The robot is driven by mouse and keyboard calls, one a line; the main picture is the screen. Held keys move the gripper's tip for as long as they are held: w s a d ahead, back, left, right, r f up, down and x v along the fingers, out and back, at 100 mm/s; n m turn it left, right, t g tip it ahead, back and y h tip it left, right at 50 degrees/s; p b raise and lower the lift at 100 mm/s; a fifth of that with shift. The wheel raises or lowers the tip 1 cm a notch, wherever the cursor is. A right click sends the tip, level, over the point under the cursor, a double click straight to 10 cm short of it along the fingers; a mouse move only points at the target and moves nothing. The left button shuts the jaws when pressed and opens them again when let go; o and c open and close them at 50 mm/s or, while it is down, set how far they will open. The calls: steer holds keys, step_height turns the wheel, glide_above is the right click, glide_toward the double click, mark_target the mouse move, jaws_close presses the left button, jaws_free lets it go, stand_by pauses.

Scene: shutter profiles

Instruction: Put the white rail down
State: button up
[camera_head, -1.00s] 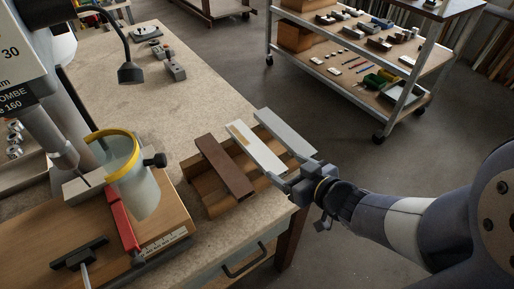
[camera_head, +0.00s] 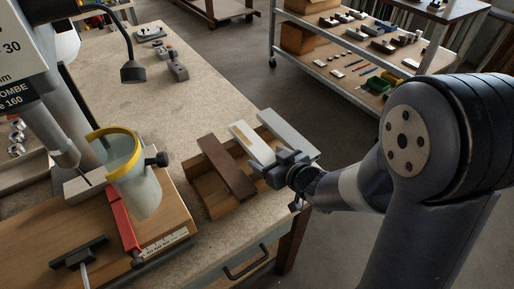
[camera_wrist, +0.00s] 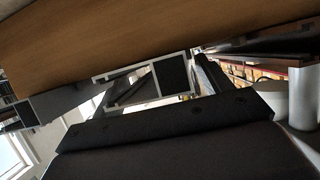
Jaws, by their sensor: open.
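The white rail (camera_head: 252,142), with a tan patch on its top, lies lengthwise at the brown open box (camera_head: 203,188), between a dark brown rail (camera_head: 226,167) and a pale grey rail (camera_head: 288,132). My gripper (camera_head: 266,170) is open at the near end of the white rail and covers that end. I cannot tell whether the fingers touch it. In the wrist view a hollow, pale-edged profile end (camera_wrist: 172,75) shows close ahead, under a broad brown surface (camera_wrist: 150,32); which rail it belongs to is unclear.
The box stands at the right edge of the workbench (camera_head: 205,100). A drill press with a red-jawed fixture (camera_head: 122,220) and a yellow-rimmed clear guard (camera_head: 140,185) stands left. A shelf trolley (camera_head: 340,75) is behind. The bench behind the box is mostly clear.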

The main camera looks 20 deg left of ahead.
steer(key=shift+c, duration=0.3)
steer(key=c, duration=1.1)
steer(key=shift+r, duration=0.1)
